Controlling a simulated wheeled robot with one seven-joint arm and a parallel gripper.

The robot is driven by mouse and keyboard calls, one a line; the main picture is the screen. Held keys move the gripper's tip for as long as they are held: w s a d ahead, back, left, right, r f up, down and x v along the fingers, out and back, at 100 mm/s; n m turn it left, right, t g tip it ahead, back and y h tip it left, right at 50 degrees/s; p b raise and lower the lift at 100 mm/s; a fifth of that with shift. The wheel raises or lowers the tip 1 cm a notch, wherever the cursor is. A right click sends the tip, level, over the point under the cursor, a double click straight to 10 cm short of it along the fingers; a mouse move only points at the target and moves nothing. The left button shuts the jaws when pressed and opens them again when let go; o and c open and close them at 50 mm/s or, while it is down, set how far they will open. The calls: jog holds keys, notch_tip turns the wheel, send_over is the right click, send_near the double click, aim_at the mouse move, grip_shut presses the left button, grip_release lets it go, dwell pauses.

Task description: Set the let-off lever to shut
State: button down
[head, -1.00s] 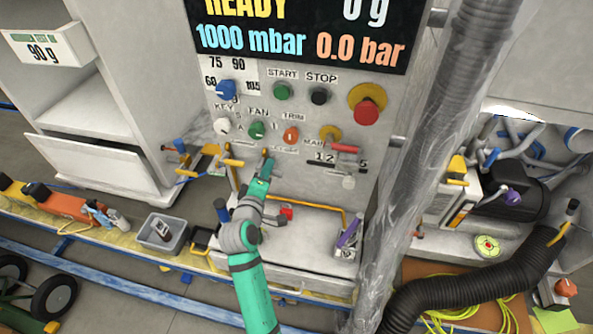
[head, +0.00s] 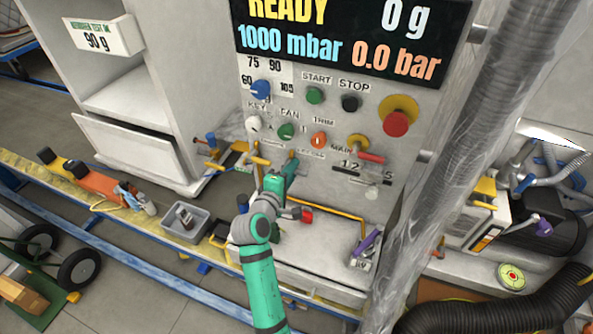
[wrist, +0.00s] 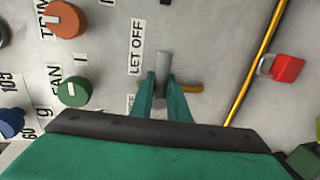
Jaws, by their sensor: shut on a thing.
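The let-off lever (wrist: 162,68) is a grey bar on the grey control panel, right beside the "LET OFF" label in the wrist view. My gripper (wrist: 160,88) is shut on it, with one green finger on each side. A yellow-orange piece sticks out to the right, just behind the right finger; I cannot tell whether it belongs to the lever. In the head view my gripper (head: 283,172) is at the panel's lower left part, below the knobs, and hides most of the lever.
A green fan knob (wrist: 73,91) and an orange trim knob (wrist: 65,20) sit left of the lever. A yellow pipe (wrist: 255,55) and a red padlock (wrist: 288,68) are to the right. A grey bin (head: 184,222) stands on the ledge at left.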

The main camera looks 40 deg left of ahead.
jog(key=shift+s+a+r+y, duration=0.25)
jog(key=shift+s+a+y, duration=0.1)
jog(key=shift+a, duration=0.3)
jog(key=c, duration=1.7)
grip_release()
jog(key=shift+a+f, duration=0.1)
jog(key=shift+w+d+f, duration=0.1)
jog(key=shift+d, duration=0.2)
jog(key=v, duration=1.1)
jog(key=shift+a, duration=0.15)
